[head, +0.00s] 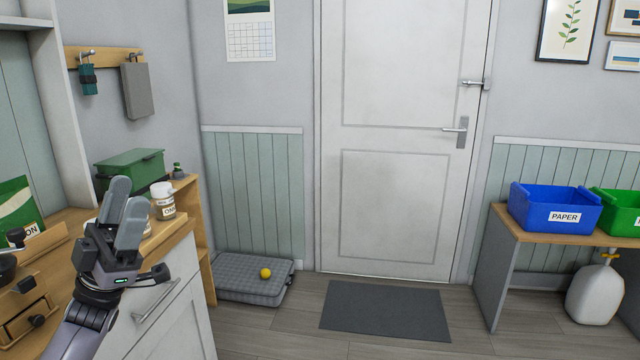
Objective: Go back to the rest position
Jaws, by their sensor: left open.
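My left gripper (123,209) is in the head view at the lower left, pointing up in front of the wooden counter (172,226). Its two grey fingers are apart and I see nothing between them. A white labelled jar (163,201) stands on the counter just right of the fingers in the picture. Something pale behind the fingers is mostly hidden. My right gripper is not in view.
A green box (130,169) stands at the counter's back. A dark mat (386,311) lies before the closed door (398,140). A blue PAPER bin (556,208) stands on the right bench.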

